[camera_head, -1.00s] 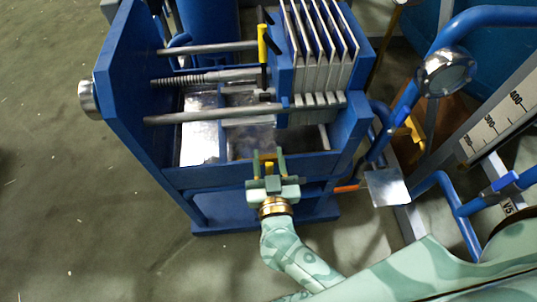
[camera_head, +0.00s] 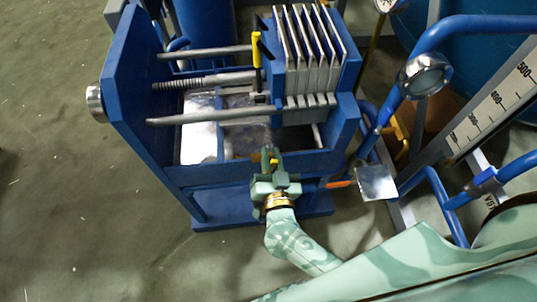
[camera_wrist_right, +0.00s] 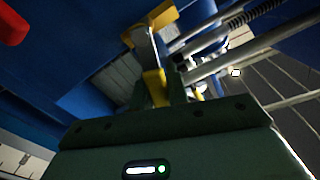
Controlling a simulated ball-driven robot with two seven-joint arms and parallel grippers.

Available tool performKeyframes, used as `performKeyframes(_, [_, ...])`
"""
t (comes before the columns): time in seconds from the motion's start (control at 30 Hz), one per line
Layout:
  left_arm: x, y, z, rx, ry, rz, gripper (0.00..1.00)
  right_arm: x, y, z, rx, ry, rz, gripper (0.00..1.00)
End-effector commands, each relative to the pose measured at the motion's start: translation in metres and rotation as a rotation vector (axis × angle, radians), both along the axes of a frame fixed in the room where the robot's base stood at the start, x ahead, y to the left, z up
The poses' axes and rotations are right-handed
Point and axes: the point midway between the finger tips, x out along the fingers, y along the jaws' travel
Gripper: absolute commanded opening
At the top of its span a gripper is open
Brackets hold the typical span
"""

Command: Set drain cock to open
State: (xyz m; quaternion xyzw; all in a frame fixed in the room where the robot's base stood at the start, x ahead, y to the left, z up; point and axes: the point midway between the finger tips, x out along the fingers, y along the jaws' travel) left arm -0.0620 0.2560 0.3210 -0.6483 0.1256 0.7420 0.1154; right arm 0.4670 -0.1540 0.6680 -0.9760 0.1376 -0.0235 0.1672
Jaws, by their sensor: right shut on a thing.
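My right gripper (camera_head: 269,160) is at the front edge of the blue plate press (camera_head: 215,178). It is shut on a small yellow handle (camera_head: 264,161), which seems to be the drain cock's. In the right wrist view, a yellow handle (camera_wrist_right: 154,88) shows at the fingers, with a grey metal piece and more yellow beyond it. The fingers hide much of the cock, so I cannot tell its exact setting. My left gripper is not in view.
A yellow upright lever (camera_head: 256,50) stands beside the press plates (camera_head: 307,45). An orange-tipped lever (camera_head: 338,184), a metal plate (camera_head: 376,183), blue pipes (camera_head: 440,200) and a round gauge (camera_head: 424,75) crowd the right. The floor at left is clear.

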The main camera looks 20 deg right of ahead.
Motion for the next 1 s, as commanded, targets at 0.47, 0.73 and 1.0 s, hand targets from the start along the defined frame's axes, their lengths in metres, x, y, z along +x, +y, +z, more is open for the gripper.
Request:
performKeyframes(0.47, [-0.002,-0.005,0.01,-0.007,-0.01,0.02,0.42,-0.005,-0.011,-0.008,0.239,-0.065,0.0,0.0])
performKeyframes(0.73, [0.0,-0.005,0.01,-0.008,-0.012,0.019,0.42,-0.005,-0.013,-0.01,0.27,-0.071,0.001,0.0])
performKeyframes(1.0, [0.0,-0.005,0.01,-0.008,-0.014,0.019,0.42,-0.006,-0.012,-0.011,0.27,-0.07,0.001,0.0])
